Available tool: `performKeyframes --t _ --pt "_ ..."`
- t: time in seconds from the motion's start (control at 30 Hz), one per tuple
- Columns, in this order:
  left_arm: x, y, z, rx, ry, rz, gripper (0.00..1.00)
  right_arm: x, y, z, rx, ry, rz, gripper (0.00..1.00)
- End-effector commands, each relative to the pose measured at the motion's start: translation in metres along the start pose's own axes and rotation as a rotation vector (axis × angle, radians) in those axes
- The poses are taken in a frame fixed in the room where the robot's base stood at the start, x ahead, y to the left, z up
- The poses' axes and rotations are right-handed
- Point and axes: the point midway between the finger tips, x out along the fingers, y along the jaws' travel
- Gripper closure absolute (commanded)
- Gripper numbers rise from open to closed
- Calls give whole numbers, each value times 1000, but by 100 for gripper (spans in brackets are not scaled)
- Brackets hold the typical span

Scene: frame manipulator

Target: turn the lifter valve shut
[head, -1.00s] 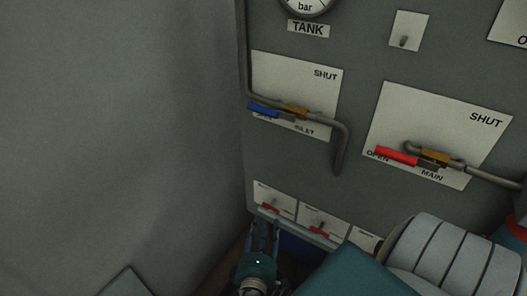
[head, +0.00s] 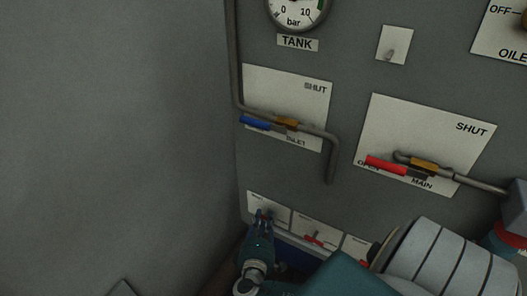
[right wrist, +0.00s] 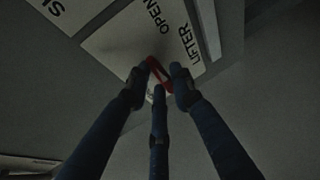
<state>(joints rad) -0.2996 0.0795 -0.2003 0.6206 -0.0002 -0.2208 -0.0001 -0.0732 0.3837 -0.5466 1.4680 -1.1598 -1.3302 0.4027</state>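The lifter valve is on the small white plate (head: 256,201) at the panel's lower left. In the right wrist view its plate (right wrist: 120,38) reads LIFTER and OPEN, with part of another word at the upper left. Its red handle (right wrist: 160,73) sits between the fingertips of my right gripper (right wrist: 158,80). In the head view my right gripper (head: 262,217) covers the front of that plate and hides most of the handle. The fingers are close around the handle, but I cannot tell whether they press on it. My left gripper is not in view.
Right of it are more small plates, one with a red handle (head: 313,239). Above are the blue-handled inlet valve (head: 256,123) and red-handled main valve (head: 386,164), with pipes. A plain grey wall (head: 110,130) lies left.

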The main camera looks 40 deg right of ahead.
Motion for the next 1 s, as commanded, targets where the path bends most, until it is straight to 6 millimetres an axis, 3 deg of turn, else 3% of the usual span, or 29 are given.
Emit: performKeyframes --t 0.03,0.07,0.47,1.0 --pt "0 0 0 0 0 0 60 0 0 0 0 0 -1 94" --pt "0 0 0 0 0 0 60 0 0 0 0 0 -1 100" --pt "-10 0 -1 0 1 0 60 -1 2 0 -44 -11 -22 100" --pt "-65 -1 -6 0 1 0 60 -1 7 -6 -432 -94 -185 100"
